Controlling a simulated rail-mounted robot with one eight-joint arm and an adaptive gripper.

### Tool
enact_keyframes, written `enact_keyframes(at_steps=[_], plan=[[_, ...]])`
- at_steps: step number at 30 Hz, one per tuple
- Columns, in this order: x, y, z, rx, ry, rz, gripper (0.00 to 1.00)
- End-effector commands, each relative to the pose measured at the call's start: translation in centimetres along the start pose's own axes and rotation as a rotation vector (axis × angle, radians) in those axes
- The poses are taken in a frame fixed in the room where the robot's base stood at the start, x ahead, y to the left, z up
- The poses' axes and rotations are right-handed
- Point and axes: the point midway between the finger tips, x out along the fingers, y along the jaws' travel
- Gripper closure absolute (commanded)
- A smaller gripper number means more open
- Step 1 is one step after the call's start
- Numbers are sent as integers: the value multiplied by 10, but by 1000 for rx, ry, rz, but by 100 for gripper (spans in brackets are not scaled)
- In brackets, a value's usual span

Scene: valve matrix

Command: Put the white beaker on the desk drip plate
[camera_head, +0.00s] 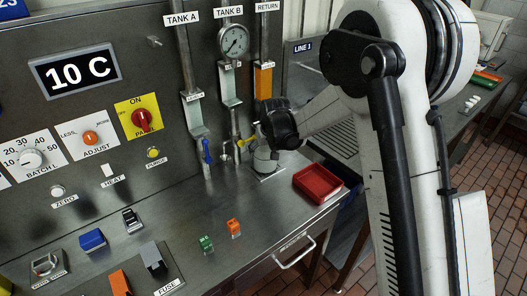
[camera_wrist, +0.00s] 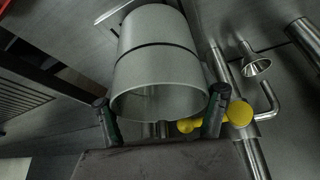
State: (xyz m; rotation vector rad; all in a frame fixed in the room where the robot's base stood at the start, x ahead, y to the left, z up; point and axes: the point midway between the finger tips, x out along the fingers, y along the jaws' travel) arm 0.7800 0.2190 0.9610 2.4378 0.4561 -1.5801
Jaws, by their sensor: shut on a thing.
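The white beaker (camera_wrist: 158,50) fills the upper middle of the wrist view, a pale cylinder with a dark band. My gripper (camera_wrist: 161,108) is shut on it, with a finger at each side of its near rim. In the head view the beaker (camera_head: 265,160) shows partly beneath my dark wrist, close to the panel. The pale drip plate (camera_head: 270,174) lies on the desk below it. Its edge also shows behind the beaker's far end in the wrist view (camera_wrist: 112,12). I cannot tell whether the beaker touches the plate. My fingers are mostly hidden in the head view.
Pipes and a yellow-handled valve (camera_head: 246,141) stand just left of the beaker, with a blue-handled valve (camera_head: 206,152) farther left. A red tray (camera_head: 318,183) sits to the right. Green (camera_head: 206,243) and orange (camera_head: 234,227) blocks stand in front. The desk between them is clear.

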Motion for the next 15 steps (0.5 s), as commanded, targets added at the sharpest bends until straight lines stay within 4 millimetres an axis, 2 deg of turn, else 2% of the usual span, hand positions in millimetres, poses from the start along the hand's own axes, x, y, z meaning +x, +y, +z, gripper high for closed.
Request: enact_keyframes(at_steps=[3,15], plan=[[9,0,-3,0,0,0,58],[14,0,-1,0,0,0,58]])
